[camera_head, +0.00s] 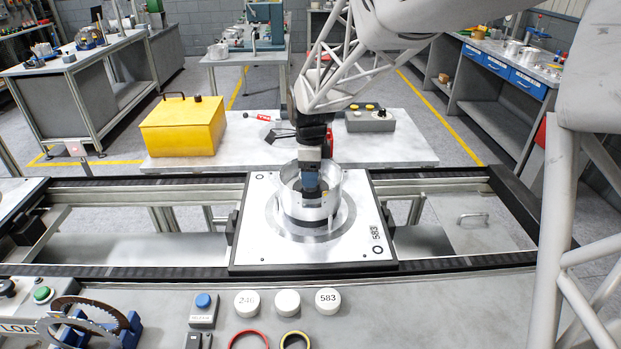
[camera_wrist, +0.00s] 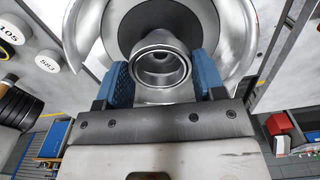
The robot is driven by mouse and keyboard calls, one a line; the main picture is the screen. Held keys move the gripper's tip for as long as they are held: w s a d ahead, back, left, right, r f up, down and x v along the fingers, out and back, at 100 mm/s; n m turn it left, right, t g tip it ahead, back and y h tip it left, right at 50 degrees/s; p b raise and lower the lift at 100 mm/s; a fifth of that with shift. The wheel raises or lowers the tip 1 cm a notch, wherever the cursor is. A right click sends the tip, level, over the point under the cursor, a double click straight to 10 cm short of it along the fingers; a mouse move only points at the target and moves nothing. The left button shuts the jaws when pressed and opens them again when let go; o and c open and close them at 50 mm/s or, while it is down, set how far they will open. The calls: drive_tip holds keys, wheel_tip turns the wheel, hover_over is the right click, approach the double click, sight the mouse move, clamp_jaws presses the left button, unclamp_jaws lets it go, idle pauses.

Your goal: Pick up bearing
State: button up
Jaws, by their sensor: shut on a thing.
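My gripper (camera_head: 311,188) points down into a round silver clutch housing (camera_head: 345,195), which stands on a white pallet plate (camera_head: 255,240) marked 583. In the wrist view, the blue fingers of my gripper (camera_wrist: 163,78) press on both sides of a shiny metal ring-shaped bearing (camera_wrist: 160,46). The bearing has an open round bore and sits in front of the dark centre of the housing (camera_wrist: 82,40). In the head view the bearing is mostly hidden by the gripper and housing. I cannot tell whether the bearing still touches the housing.
The pallet lies on a conveyor with black rails (camera_head: 130,277). White caps (camera_head: 287,302), a red ring (camera_head: 248,340) and a blue button box (camera_head: 204,308) are on the front bench. Behind are a yellow box (camera_head: 183,125) and a control box (camera_head: 370,121).

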wheel_tip(320, 180, up, 7)
drive_tip(key=shift+r, duration=0.15)
idle(0.9)
drive_tip(key=w+d+f+n, duration=0.2)
drive_tip(key=w+d+n, duration=0.5)
drive_tip(key=w+n, duration=0.2)
drive_tip(key=w+d+f+n, duration=0.2)
drive_tip(key=w+d+n, duration=0.6)
drive_tip(key=w+n, duration=0.2)
drive_tip(key=shift+w+f, duration=0.25)
drive_tip(key=shift+w, duration=0.95)
drive_tip(key=shift+s, duration=0.1)
